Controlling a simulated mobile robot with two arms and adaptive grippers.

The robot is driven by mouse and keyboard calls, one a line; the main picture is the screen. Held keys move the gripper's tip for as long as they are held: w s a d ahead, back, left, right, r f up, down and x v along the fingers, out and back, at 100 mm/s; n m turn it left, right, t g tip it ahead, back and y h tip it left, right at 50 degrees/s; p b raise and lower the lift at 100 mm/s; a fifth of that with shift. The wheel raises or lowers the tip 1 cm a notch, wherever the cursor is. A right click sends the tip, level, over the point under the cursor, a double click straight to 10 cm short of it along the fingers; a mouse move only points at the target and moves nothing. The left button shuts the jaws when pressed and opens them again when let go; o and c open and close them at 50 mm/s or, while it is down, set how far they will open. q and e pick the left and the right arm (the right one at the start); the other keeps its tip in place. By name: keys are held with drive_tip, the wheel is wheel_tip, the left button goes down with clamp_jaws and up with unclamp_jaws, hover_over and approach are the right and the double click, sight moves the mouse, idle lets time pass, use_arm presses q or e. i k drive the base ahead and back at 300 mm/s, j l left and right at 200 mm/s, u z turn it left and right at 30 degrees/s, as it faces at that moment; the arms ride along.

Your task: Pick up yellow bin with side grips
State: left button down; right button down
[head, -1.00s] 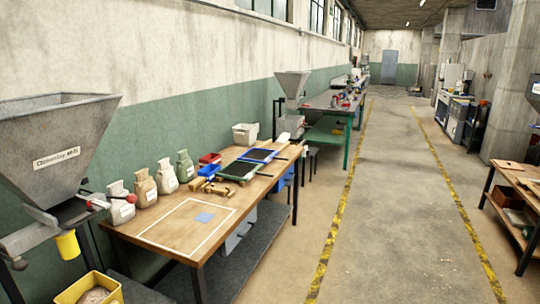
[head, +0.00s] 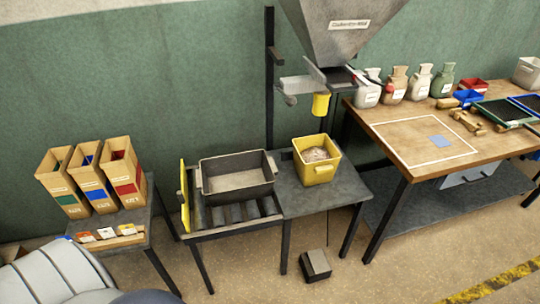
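The yellow bin (head: 318,174) stands upright on a small grey table (head: 345,195), right of the middle in the head view. It is open at the top and holds a pale, grainy heap (head: 316,154). Its side grips are too small to make out clearly. Neither of my grippers is in view, and nothing touches the bin from above.
A grey hopper (head: 345,40) with a yellow spout (head: 321,104) hangs above and behind the bin. A dark grey tub (head: 238,190) sits on a roller stand to its left. A wooden workbench (head: 395,128) stands right. A dark box (head: 316,265) lies on the floor.

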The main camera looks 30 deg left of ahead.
sight(316, 158)
drive_tip(key=u, duration=0.65)
drive_tip(key=z, duration=1.5)
drive_tip(key=u, duration=1.55)
drive_tip(key=i+l+u, duration=0.25)
drive_tip(key=l+u, duration=0.55)
drive_tip(key=i+l, duration=0.05)
